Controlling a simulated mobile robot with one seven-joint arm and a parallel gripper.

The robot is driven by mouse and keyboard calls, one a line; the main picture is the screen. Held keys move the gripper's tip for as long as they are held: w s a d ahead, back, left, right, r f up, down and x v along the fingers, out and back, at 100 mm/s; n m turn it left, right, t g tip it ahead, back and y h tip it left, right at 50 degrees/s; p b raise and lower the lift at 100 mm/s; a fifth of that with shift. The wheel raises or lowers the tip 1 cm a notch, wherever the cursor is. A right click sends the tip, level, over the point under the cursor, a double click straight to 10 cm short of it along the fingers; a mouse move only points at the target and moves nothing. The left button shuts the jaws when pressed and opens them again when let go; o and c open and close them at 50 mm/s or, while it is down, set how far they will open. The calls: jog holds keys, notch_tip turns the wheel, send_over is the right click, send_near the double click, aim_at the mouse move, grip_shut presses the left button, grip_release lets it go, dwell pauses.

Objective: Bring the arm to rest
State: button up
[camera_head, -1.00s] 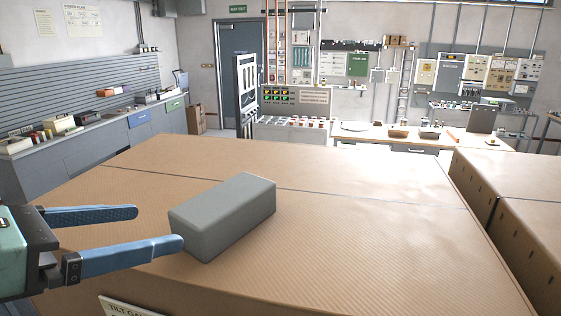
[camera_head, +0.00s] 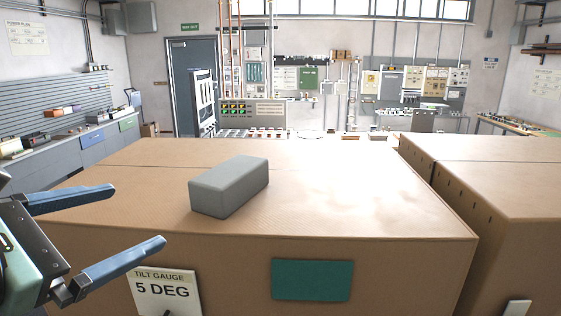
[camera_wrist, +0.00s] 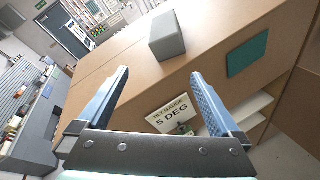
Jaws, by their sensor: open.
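My gripper (camera_head: 138,216) is at the left of the head view, its two blue fingers spread wide with nothing between them. It is in front of the near edge of a large brown box (camera_head: 350,200). A grey block (camera_head: 226,188) lies on top of that box, apart from the fingers. In the wrist view the open fingers (camera_wrist: 160,92) point toward the box, and the grey block (camera_wrist: 166,38) shows beyond them. The rest of my arm is mostly out of view.
A "TILT GAUGE 5 DEG" card (camera_head: 166,292) and a teal panel (camera_head: 312,280) are on the box's front face. Another brown box (camera_head: 505,200) stands close on the right. A workbench (camera_head: 75,150) runs along the left wall, and a grey door (camera_head: 194,85) is at the back.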

jog(key=w+d+r+m+t+y+b, duration=0.1)
jog(key=w+d+m+t+y+b, duration=0.15)
jog(key=d+m, duration=0.35)
jog(key=w+d+r+m+t+y+b, duration=0.1)
jog(key=d+r+m+t+b, duration=0.1)
jog(key=d+m+t+b, duration=0.35)
jog(key=s+d+r+m+t+b, duration=0.3)
jog(key=s+d+m, duration=0.4)
jog(key=m, duration=0.8)
jog(key=s+r+t+y, duration=0.1)
jog(key=s+t, duration=0.1)
jog(key=s, duration=0.1)
jog(key=shift+r, duration=0.2)
jog(key=shift+d, duration=0.1)
